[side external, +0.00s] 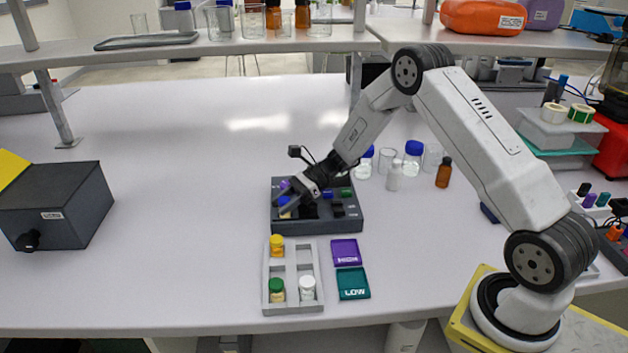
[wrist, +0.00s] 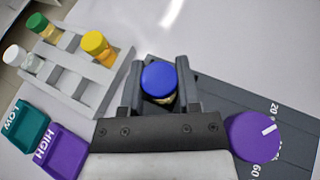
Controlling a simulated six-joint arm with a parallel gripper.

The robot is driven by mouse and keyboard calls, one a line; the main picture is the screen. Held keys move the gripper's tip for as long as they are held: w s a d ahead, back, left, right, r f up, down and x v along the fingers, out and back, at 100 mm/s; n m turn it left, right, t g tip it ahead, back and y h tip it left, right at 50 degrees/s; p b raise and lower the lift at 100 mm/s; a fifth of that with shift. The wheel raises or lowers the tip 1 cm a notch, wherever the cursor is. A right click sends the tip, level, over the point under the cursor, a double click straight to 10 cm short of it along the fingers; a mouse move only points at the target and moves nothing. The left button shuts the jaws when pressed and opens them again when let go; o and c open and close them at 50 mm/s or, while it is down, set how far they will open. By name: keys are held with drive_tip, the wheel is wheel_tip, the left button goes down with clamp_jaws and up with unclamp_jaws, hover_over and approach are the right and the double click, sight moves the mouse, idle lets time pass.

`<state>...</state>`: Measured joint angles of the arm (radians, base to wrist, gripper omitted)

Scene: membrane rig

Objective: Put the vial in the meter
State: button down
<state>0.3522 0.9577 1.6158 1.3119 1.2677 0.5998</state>
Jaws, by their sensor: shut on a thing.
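My gripper (side external: 285,198) is shut on a blue-capped vial (wrist: 158,80). In the wrist view the vial stands between the two dark fingers, cap towards the camera; its lower part is hidden. In the side view the blue cap (side external: 284,201) shows at the left end of a dark grey panel unit (side external: 350,222). I cannot tell whether the vial touches the panel. No thing is plainly marked as the meter. A dark box (side external: 60,205) with a front knob, a small label and a raised yellow flap (side external: 12,170) stands at the far left.
A grey rack (side external: 293,309) holds yellow-, green- and white-capped vials and has empty slots. Purple HIGH (side external: 345,252) and teal LOW (side external: 353,283) tiles lie beside it. Bottles and beakers (side external: 412,160) stand behind the panel. The bench between panel and dark box is clear.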

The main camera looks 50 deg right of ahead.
idle(0.3)
drive_tip(key=shift+c, duration=1.2)
unclamp_jaws()
drive_tip(key=shift+o, duration=0.2)
drive_tip(key=shift+o, duration=0.4)
drive_tip(key=shift+r, duration=0.15)
drive_tip(key=shift+r, duration=2.85)
